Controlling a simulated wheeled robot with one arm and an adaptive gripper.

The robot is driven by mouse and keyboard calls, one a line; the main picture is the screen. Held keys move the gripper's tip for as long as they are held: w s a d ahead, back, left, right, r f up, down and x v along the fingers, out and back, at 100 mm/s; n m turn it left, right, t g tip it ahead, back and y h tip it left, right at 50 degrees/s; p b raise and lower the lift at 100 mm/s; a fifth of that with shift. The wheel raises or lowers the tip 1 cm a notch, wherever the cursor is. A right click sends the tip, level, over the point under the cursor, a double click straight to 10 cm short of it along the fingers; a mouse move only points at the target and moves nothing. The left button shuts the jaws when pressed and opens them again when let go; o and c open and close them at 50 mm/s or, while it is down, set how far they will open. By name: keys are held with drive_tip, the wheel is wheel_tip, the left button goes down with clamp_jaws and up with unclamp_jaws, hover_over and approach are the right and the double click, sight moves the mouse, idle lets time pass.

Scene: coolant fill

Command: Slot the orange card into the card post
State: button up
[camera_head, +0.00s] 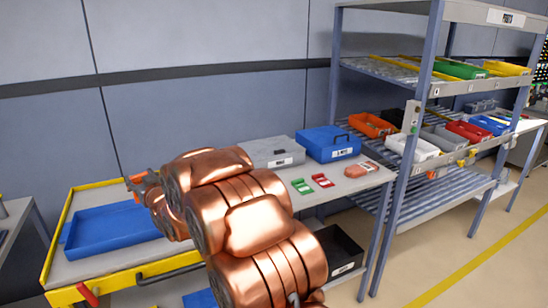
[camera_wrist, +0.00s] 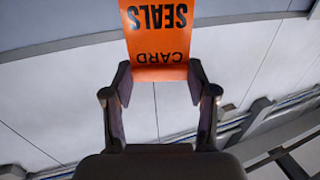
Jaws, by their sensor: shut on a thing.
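The orange card (camera_wrist: 157,38) shows in the wrist view with black print reading "CARD SEALS" upside down. My gripper (camera_wrist: 159,75) is shut on the card's near edge, with a fingertip at each side. The card sticks out ahead of the fingers. In the head view, a small orange patch (camera_head: 138,179) shows at the end of my copper-coloured arm, at the left above the cart; most of the gripper is hidden there. A pale box (camera_head: 411,116) with small coloured marks is fixed on the rack's front upright; I cannot tell whether it is the card post.
A yellow-edged cart with a blue tray (camera_head: 112,232) stands below my arm. The table beyond holds a grey case (camera_head: 272,152), a blue case (camera_head: 328,143), green and red cards (camera_head: 311,184) and a reddish item (camera_head: 361,169). The rack at right holds several coloured bins.

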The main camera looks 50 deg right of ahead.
drive_tip(key=s+d+m+h+b, duration=0.1)
drive_tip(key=s+d, duration=0.5)
drive_tip(key=d, duration=0.6)
drive_tip(key=s+d+r+m+h+b, duration=0.1)
drive_tip(key=s+d+h, duration=0.1)
drive_tip(key=s+d, duration=0.4)
drive_tip(key=s+d+m+g+h+b, duration=0.1)
drive_tip(key=s+d, duration=0.5)
drive_tip(key=d, duration=1.1)
drive_tip(key=shift+s+d+r+h, duration=0.25)
drive_tip(key=shift+d+h, duration=0.1)
drive_tip(key=shift+h, duration=0.25)
drive_tip(key=shift+s+f+b, duration=0.1)
drive_tip(key=shift+s+b, duration=0.05)
drive_tip(key=shift+b, duration=0.25)
drive_tip(key=shift+f+b, duration=2)
drive_tip(key=shift+f, duration=0.85)
drive_tip(key=shift+f+b, duration=2)
drive_tip(key=shift+f, duration=0.85)
drive_tip(key=o, duration=0.9)
drive_tip(key=shift+o, duration=0.2)
